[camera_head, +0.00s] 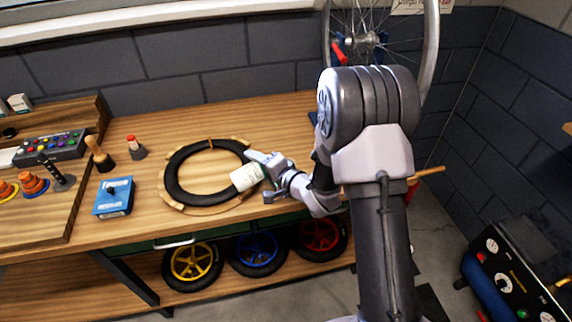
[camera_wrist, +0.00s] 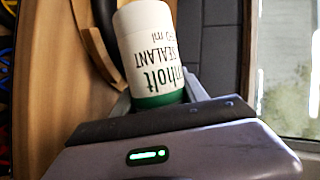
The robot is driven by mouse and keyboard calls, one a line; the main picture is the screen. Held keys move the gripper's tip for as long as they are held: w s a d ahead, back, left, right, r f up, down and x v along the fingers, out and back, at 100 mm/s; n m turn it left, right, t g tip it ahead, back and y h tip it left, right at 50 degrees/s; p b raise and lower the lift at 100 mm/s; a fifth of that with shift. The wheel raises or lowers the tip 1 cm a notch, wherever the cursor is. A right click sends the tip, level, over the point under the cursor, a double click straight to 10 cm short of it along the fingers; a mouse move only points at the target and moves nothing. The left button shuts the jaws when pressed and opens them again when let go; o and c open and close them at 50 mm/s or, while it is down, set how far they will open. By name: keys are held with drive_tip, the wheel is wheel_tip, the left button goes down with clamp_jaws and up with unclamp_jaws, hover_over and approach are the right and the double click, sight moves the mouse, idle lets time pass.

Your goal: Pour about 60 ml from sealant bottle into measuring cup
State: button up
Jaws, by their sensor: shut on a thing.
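The sealant bottle (camera_head: 246,177) is white with a green band and sits in my gripper (camera_head: 265,172) above the right side of the black tyre. It looks tilted in the head view. In the wrist view the bottle (camera_wrist: 150,45) stands out from between the fingers of my gripper (camera_wrist: 155,98), its label text upside down and its green band near the jaws. The jaws are shut on it. I cannot make out the measuring cup in either view; the bottle or my arm may hide it. No liquid stream shows.
The tyre (camera_head: 180,192) lies on a round wooden stand on the workbench (camera_head: 285,118). A blue box (camera_head: 114,197), a brush (camera_head: 100,156) and a small red-topped bottle (camera_head: 135,148) stand to the left. A bicycle wheel (camera_head: 431,45) hangs at the back. Several small wheels (camera_head: 193,262) sit below.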

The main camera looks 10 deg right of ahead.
drive_tip(key=shift+d+r+m+y, duration=0.15)
drive_tip(key=shift+r+m+y, duration=0.35)
drive_tip(key=shift+r+m, duration=0.35)
idle(1.6)
drive_tip(key=shift+s+d+r+m, duration=0.1)
drive_tip(key=shift+d+m, duration=0.05)
drive_tip(key=shift+m, duration=0.1)
idle(0.8)
drive_tip(key=shift+r+t+y, duration=0.15)
drive_tip(key=shift+t+y, duration=0.15)
idle(0.5)
